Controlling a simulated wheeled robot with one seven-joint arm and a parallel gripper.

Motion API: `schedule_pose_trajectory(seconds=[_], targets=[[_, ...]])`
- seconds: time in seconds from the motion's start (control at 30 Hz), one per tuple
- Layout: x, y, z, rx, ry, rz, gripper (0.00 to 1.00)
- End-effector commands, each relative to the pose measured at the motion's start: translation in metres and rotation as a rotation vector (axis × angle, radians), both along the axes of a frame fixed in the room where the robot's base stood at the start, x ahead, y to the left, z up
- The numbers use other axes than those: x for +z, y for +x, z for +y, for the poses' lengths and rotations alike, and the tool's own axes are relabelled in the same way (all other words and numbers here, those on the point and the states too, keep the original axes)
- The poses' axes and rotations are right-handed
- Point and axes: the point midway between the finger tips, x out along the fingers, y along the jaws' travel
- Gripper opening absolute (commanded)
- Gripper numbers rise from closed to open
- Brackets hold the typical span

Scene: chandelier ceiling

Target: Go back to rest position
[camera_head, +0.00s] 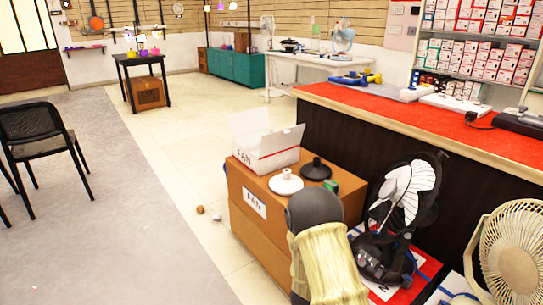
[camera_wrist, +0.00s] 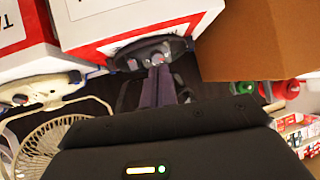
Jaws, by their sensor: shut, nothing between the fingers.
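My gripper (camera_wrist: 180,120) shows as a dark body across the lower part of the wrist view, with a small lit bar on it. It is shut and holds nothing. Its fingertips are hard to make out against the dark background. In the head view, part of my arm, with a dark rounded end and a pale cover, rises at the bottom centre in front of a brown box (camera_head: 261,247). My gripper cannot be made out there.
A black fan (camera_head: 404,195) and a cream fan (camera_head: 516,255) stand right of my arm. An open white box (camera_head: 269,157) sits on the brown box. A red-topped counter (camera_head: 440,125) runs behind. A black chair (camera_head: 40,135) stands left; the floor between is largely clear.

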Motion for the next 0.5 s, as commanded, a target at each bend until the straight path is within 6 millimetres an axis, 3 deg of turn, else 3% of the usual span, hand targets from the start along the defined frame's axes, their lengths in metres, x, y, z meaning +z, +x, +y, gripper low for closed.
schedule_pose_trajectory(seconds=[0.03,0.27,0.5], targets=[[0.018,0.001,0.006,0.034,0.047,0.021,0.00],[0.072,-0.016,0.036,0.226,0.206,0.165,0.00],[0.131,-0.062,0.058,0.441,0.287,0.334,0.00]])
